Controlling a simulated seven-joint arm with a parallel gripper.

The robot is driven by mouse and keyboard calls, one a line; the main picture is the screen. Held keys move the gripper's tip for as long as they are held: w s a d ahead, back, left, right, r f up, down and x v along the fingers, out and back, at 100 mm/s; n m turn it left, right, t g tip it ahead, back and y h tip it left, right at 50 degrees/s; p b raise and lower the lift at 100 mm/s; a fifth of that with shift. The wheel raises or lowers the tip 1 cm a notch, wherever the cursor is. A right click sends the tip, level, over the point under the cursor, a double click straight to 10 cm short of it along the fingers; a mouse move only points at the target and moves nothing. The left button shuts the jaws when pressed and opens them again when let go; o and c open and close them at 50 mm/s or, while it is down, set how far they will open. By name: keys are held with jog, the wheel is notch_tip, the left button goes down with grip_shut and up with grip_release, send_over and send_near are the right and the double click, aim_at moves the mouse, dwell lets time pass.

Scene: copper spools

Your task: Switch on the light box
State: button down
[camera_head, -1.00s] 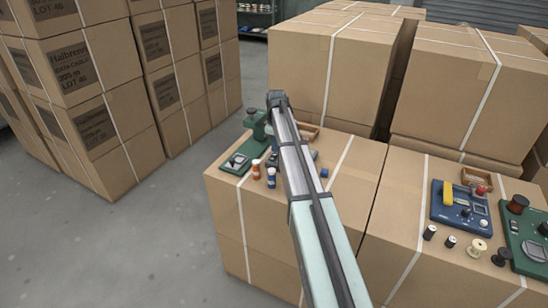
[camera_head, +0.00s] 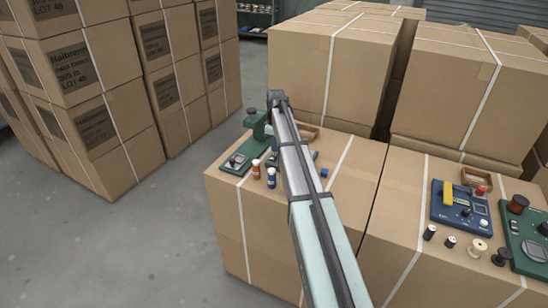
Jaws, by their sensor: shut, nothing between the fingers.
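My arm reaches up from the bottom of the head view to a dark joint above the left carton. My gripper's fingers are not visible. No lit panel shows, and I cannot tell for sure which device is the light box. A grey-blue device (camera_head: 312,154) on the left carton is mostly hidden behind my arm. A green stand-like device (camera_head: 245,150) with a dark plate at its front is left of my arm. A blue device (camera_head: 460,210) with a yellow part and a green device (camera_head: 527,228) with a copper spool sit on the right carton.
Orange (camera_head: 256,169) and blue (camera_head: 271,177) small bottles stand left of my arm; a small blue block (camera_head: 323,173) lies right of it. Several small spools (camera_head: 479,247) stand at the right. Tall carton stacks (camera_head: 335,65) rise behind. Bare floor (camera_head: 150,240) is at left.

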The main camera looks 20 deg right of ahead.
aim_at(275, 154)
jog(key=shift+f, duration=0.95)
dwell(1.1)
jog(key=shift+r, duration=3.5)
